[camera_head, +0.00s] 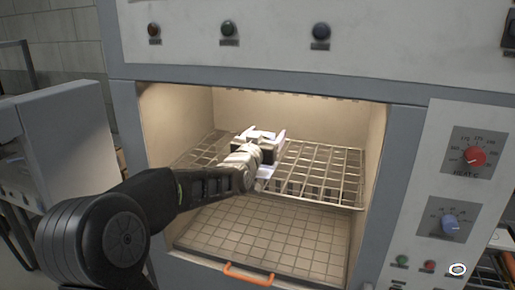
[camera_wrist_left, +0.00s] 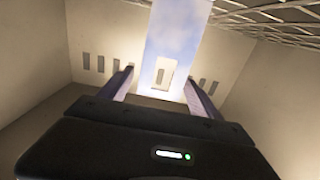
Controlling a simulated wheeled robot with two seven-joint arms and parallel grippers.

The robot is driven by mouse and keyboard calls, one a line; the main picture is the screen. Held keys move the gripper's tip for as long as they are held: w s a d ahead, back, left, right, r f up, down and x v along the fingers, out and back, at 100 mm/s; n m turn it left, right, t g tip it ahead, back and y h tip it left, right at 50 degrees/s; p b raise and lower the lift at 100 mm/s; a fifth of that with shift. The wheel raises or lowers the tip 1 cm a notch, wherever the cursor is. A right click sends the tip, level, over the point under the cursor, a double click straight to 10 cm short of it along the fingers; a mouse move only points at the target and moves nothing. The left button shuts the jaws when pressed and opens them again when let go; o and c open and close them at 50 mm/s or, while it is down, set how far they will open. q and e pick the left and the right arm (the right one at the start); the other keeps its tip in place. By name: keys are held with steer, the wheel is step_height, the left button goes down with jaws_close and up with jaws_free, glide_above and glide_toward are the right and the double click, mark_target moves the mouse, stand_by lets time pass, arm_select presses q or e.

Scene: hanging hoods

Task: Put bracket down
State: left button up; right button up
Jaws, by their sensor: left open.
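The bracket is a pale, bluish-white plate (camera_wrist_left: 178,35) in the left wrist view, with a lighter block and a small slot at its lower end. It stands between and beyond the two fingers of my left gripper (camera_wrist_left: 158,76), which are spread apart. In the head view my left gripper (camera_head: 264,150) is inside the open oven, over the upper wire rack (camera_head: 318,170). White parts of the bracket (camera_head: 265,185) show around the gripper, at rack level. The gripper hides much of it, and I cannot tell whether the fingers touch it. My right gripper is not in view.
The oven chamber has side walls close to my arm and a lower gridded floor (camera_head: 250,236). An orange handle (camera_head: 248,274) is at the front edge. Free rack lies right of the gripper.

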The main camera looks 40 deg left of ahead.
arm_select(q)
steer(key=b+v, duration=0.2)
steer(key=v, duration=0.8)
steer(key=shift+b, duration=0.35)
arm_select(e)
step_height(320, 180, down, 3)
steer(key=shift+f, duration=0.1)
arm_select(q)
steer(key=shift+s+d, duration=0.1)
